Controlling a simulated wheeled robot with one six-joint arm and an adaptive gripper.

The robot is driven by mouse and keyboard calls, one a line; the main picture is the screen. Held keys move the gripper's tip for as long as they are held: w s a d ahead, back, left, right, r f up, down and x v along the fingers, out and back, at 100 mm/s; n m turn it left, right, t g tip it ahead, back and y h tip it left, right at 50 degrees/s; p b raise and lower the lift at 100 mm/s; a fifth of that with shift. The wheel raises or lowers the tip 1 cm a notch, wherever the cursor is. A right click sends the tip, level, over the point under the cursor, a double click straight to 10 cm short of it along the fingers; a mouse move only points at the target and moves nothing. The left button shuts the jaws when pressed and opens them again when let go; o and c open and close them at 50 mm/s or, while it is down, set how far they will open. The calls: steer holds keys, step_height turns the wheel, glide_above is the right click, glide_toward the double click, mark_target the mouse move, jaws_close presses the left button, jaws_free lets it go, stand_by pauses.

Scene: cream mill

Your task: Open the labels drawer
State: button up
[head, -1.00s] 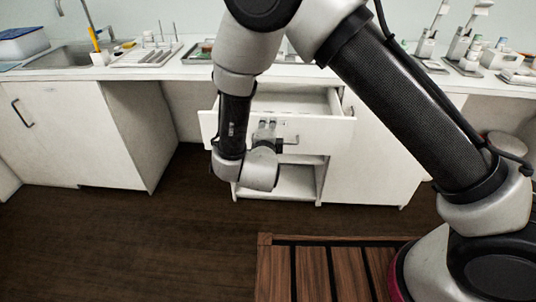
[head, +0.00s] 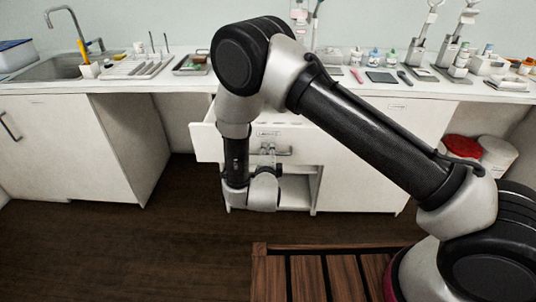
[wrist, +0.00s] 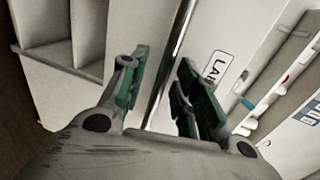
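The labels drawer (head: 208,146) is white and stands pulled out of the cabinet under the counter, with part of its inside hidden by my arm. Its front carries a label (wrist: 217,68), of which "LAB" shows in the wrist view, and a metal bar handle (head: 284,152). My gripper (head: 267,152) is at the drawer front by the handle. In the wrist view my gripper (wrist: 163,92) has its green-padded fingers spread wide. The handle bar (wrist: 178,38) runs between or just beyond them, with visible gaps; I see no grip on it.
Open shelves (head: 292,192) lie below the drawer. The counter (head: 150,82) holds a sink (head: 62,68), a drying rack (head: 138,68) and several bottles and instruments. A slatted wooden surface (head: 258,280) is at the front. Dark floor on the left is clear.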

steer(key=shift+w, duration=0.1)
jaws_close()
steer(key=f+v, duration=0.2)
steer(key=v, duration=0.8)
steer(key=shift+s, duration=0.3)
steer(key=shift+f, duration=0.1)
jaws_free()
